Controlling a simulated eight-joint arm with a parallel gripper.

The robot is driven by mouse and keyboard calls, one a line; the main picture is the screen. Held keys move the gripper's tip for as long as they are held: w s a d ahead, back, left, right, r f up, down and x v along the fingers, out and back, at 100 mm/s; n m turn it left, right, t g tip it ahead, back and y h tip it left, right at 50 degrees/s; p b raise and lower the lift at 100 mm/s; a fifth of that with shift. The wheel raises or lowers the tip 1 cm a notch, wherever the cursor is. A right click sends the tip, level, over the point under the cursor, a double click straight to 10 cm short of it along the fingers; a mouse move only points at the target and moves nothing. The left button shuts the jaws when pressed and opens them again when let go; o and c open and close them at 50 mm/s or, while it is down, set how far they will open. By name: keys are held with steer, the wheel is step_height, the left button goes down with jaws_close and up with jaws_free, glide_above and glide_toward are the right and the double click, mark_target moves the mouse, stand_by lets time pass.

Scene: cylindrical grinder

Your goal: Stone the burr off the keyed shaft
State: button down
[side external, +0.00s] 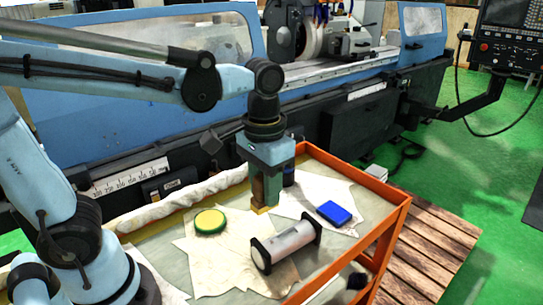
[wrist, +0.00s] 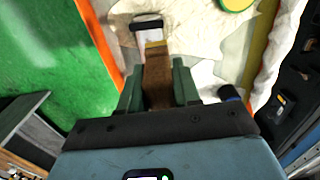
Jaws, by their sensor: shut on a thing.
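The keyed shaft (side external: 285,246) is a light grey cylinder with a black block at each end. It lies on a cloth on the cart top; part of it shows beyond my jaws in the wrist view (wrist: 148,33). My gripper (side external: 264,187) points down over the cart, shut on a brown stone (wrist: 157,80) with a yellow tip. The stone also shows in the side view (side external: 265,190). Its tip appears apart from the shaft, beyond it in the side view. No burr or keyway can be made out.
A round yellow-green tin (side external: 210,221) and a blue block (side external: 334,213) lie on the cloths. A dark cylinder (side external: 288,176) stands behind my gripper. The cart has a raised orange rim (side external: 380,226). A rolled white cloth (side external: 180,198) lies along the grinder side.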

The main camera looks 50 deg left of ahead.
steer(key=shift+f, duration=3.65)
steer(key=shift+d+f, duration=0.35)
steer(key=shift+d, duration=1.05)
steer(key=shift+s+d, duration=0.15)
steer(key=shift+d, duration=0.6)
steer(key=a, duration=0.4)
steer(key=shift+w+a, duration=0.15)
steer(key=shift+w, duration=0.05)
steer(key=shift+r, duration=4.1)
